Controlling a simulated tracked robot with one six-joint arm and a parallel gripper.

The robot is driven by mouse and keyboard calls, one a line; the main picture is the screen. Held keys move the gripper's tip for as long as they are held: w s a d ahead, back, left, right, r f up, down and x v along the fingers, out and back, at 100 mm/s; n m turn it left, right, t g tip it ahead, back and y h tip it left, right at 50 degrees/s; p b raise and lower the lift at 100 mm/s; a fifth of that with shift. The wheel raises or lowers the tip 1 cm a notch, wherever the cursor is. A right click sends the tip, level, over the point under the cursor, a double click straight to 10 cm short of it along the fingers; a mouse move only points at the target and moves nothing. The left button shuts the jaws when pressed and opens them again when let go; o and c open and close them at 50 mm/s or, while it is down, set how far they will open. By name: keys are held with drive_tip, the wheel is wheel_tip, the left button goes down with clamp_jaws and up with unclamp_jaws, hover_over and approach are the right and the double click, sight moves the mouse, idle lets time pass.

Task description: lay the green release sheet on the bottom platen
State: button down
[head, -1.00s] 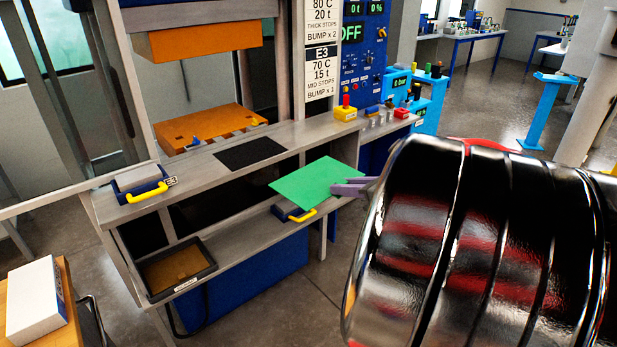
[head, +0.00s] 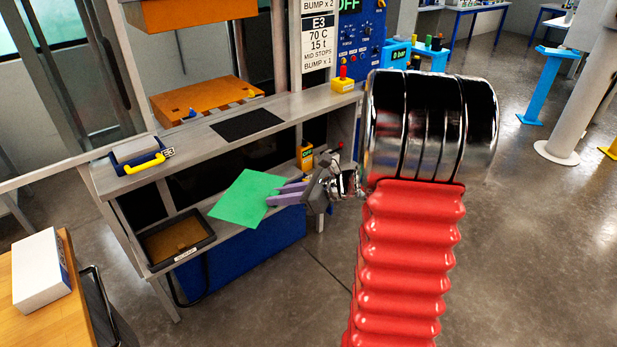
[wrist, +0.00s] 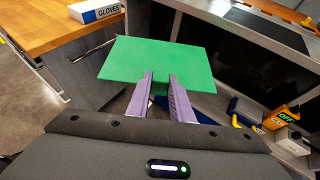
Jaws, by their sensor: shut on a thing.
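The green release sheet (head: 248,197) is a flat, thin square, held in the air in front of the press bench. My gripper (head: 282,195) is shut on its near edge with purple fingers. In the wrist view the sheet (wrist: 158,64) extends ahead of the fingers (wrist: 160,88). The orange bottom platen (head: 207,98) sits inside the press, behind the bench top, with small blue and yellow parts on it. The orange upper platen (head: 195,12) hangs above it with an open gap between. The sheet is lower than the bench top and apart from the platen.
The bench top (head: 285,110) carries a black mat (head: 246,124), a yellow-handled block (head: 140,157) and a yellow box with a red knob (head: 344,82). A dark tray (head: 178,240) lies on the lower shelf. A wooden table with a white box (head: 42,270) stands left.

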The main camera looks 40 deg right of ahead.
drive_tip(key=w+a+f+n+g+y, duration=0.1)
drive_tip(key=a+f+n, duration=0.1)
drive_tip(key=a+f, duration=0.5)
drive_tip(key=w+a+f+n+g+y, duration=0.1)
drive_tip(key=a+f+n+g+y, duration=0.1)
drive_tip(key=a+f, duration=0.5)
drive_tip(key=a, duration=0.6)
drive_tip(key=shift+w+f, duration=0.35)
drive_tip(key=shift+f, duration=0.05)
